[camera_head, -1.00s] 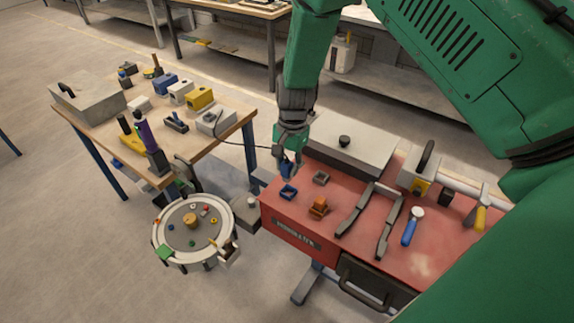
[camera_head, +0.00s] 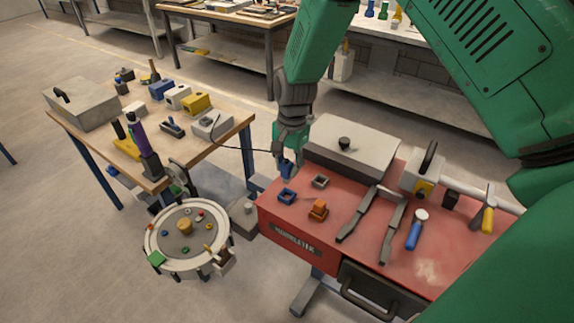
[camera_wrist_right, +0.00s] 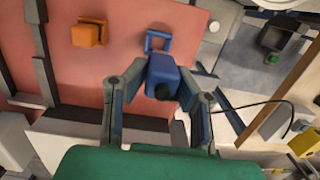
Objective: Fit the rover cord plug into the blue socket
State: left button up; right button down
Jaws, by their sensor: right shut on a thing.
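My right gripper (camera_head: 287,166) is shut on the blue rover cord plug (camera_wrist_right: 162,76), a block with a dark round cord end facing the wrist camera. A thin dark cord (camera_head: 240,148) runs left from it towards the wooden table. The blue socket (camera_head: 287,197), a small square open frame, sits on the red top near its left end. It also shows in the wrist view (camera_wrist_right: 157,41), just beyond the plug. The plug appears apart from the socket, but their height gap is unclear. My left gripper is not in view.
A grey square socket (camera_head: 320,181) and an orange block (camera_head: 318,209) sit close to the blue socket on the red bench (camera_head: 440,275). A grey lidded box (camera_head: 352,145) stands behind. Dark bars (camera_head: 360,213) lie to the right. A round sand tray (camera_head: 152,232) stands front left.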

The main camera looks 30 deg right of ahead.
aim_at(287, 178)
jog(key=shift+f+b, duration=0.65)
jog(key=shift+f, duration=1.55)
jog(key=shift+p, duration=0.3)
jog(key=shift+s+f+b, duration=0.1)
jog(key=shift+f+b, duration=0.4)
jog(key=shift+f, duration=0.7)
jog(key=c, duration=0.7)
grip_release()
jog(key=shift+c, duration=0.2)
